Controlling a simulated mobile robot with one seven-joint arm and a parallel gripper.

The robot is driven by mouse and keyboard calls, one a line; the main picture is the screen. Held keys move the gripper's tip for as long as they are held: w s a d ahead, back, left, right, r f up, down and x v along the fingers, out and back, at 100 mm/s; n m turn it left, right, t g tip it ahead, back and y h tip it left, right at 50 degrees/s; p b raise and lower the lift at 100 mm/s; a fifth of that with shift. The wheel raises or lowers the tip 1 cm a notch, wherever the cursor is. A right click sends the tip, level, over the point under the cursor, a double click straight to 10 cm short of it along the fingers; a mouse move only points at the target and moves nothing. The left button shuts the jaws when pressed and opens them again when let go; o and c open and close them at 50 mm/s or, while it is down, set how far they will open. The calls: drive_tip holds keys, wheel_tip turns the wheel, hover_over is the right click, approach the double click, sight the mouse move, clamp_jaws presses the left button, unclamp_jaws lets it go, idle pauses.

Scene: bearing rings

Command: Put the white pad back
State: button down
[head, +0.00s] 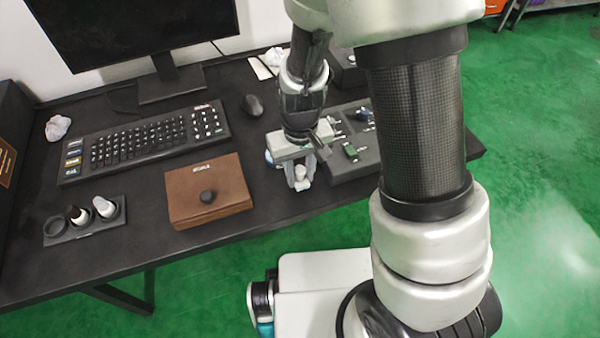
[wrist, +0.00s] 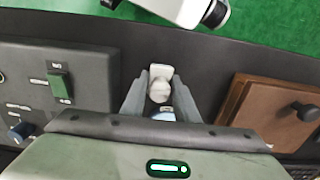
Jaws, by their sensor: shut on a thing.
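My gripper (head: 300,180) points down over the front right of the black desk, between the brown box and the grey control panel. It is shut on a small white piece (wrist: 160,84), which I take to be the white pad. In the wrist view the piece has a squarish pale end and a rounded knob between the two grey fingers. In the head view the white piece (head: 300,172) is partly hidden by the fingers. I cannot tell whether it touches the desk. A dark holder (head: 84,232) at the front left has an empty round place (head: 55,226) and two white-topped pieces.
The brown box (head: 190,198) with a black knob lies left of my gripper. The control panel (head: 350,150) with switches is close on its right. A keyboard (head: 145,142), mouse (head: 252,105) and monitor (head: 140,30) stand behind. The desk's front edge is near.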

drive_tip(key=c, duration=1.4)
unclamp_jaws()
drive_tip(key=shift+f, duration=0.1)
wheel_tip(320, 180, up, 12)
drive_tip(key=p, duration=0.3)
drive_tip(key=shift+p, duration=0.35)
wheel_tip(320, 180, up, 6)
drive_tip(key=t, duration=0.1)
hover_over(300, 169)
drive_tip(key=d, duration=0.2)
drive_tip(key=shift+s+d+r+m+t, duration=0.65)
drive_tip(key=shift+s+d+r, duration=0.95)
drive_tip(key=shift+r, duration=0.75)
drive_tip(key=shift+s+d+r+m+t, duration=0.4)
drive_tip(key=shift+s+d+r+t, duration=0.7)
drive_tip(key=shift+s+r, duration=1)
drive_tip(key=shift+s+d+r+m+t, duration=0.55)
drive_tip(key=shift+s+d+r, duration=1)
drive_tip(key=shift+r, duration=1.1)
drive_tip(key=shift+w+d, duration=0.1)
drive_tip(key=shift+w, duration=0.05)
